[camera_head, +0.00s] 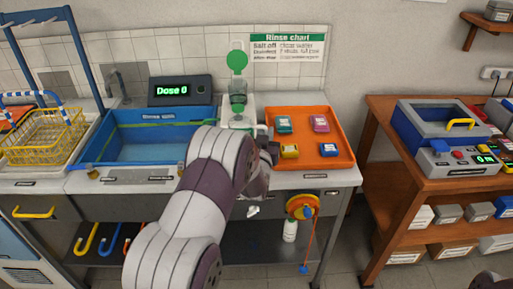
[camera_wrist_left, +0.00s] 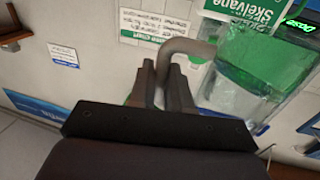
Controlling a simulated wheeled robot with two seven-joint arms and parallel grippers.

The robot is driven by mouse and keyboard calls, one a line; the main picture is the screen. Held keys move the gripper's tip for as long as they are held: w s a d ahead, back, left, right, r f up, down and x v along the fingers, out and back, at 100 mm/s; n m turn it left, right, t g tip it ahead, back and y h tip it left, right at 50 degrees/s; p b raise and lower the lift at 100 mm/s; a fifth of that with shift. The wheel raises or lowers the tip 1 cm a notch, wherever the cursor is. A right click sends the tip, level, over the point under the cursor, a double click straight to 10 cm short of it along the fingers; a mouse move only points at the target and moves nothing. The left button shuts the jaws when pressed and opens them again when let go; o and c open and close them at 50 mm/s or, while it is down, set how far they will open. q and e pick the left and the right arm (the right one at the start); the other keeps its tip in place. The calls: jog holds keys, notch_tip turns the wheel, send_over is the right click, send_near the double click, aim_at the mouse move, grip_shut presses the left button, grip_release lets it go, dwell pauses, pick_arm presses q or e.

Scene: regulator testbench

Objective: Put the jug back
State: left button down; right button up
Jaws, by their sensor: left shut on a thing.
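The jug (camera_wrist_left: 250,75) is a clear vessel with a green and white label and a grey curved handle, close up in the left wrist view. My left gripper (camera_wrist_left: 172,72) is shut on the handle, with the jug's body to the right of the fingers. In the head view my left arm reaches to the counter beside the sink, and its wrist hides the fingers. A pale, clear and green upright thing (camera_head: 239,107) stands just behind the wrist; I cannot tell there which part is the jug. My right gripper is not in view.
An orange tray (camera_head: 346,160) with several small coloured packs lies right of my wrist. The blue sink (camera_head: 130,150) and a yellow wire basket (camera_head: 45,135) are to the left. A "Dose 0" display (camera_head: 180,90) stands behind. A wooden bench (camera_head: 400,185) is at right.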

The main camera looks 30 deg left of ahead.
pick_arm(q)
jog(key=shift+s+a+f, duration=0.1)
jog(key=shift+a+f, duration=0.25)
jog(key=shift+f, duration=0.55)
jog(key=shift+s+a+f, duration=0.1)
jog(key=shift+a+f, duration=0.3)
jog(key=shift+f, duration=0.55)
jog(key=shift+a+f, duration=0.35)
jog(key=shift+f, duration=0.55)
jog(key=c, duration=1.1)
grip_release()
